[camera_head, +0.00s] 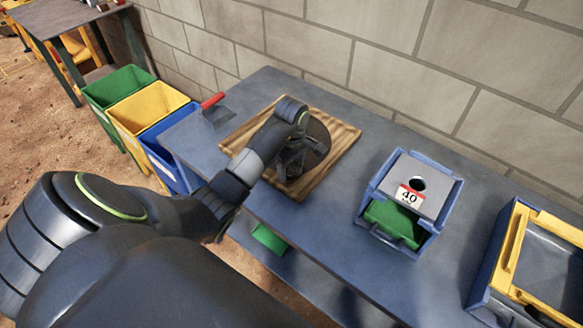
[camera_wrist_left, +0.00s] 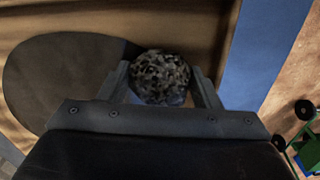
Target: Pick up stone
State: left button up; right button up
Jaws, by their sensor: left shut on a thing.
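A speckled black-and-grey stone (camera_wrist_left: 160,78) sits between the two fingers of my left gripper (camera_wrist_left: 162,92) in the left wrist view, and the fingers are shut on it. In the head view my left arm reaches in from the left, and its gripper (camera_head: 290,165) is over the wooden tray (camera_head: 345,136). The stone is hidden behind the arm there. A dark round plate (camera_head: 318,140) lies in the tray beside the gripper; it also shows in the left wrist view (camera_wrist_left: 50,75). I cannot tell how high the stone is above the tray. My right gripper is not in view.
A red-handled trowel (camera_head: 215,110) lies at the left end. Green (camera_head: 112,82), yellow (camera_head: 145,100) and blue bins (camera_head: 165,145) stand left. A block wall is behind.

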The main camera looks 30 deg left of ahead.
pick_arm(q)
jog(key=shift+c, duration=1.2)
jog(key=shift+r, duration=0.15)
jog(key=shift+w+r, duration=0.1)
jog(key=shift+r, duration=0.15)
notch_tip(320, 180, up, 5)
jog(key=shift+r, duration=0.1)
notch_tip(320, 180, up, 2)
jog(key=shift+r+p, duration=0.1)
jog(key=shift+p, duration=1.15)
jog(key=shift+r+p, duration=1)
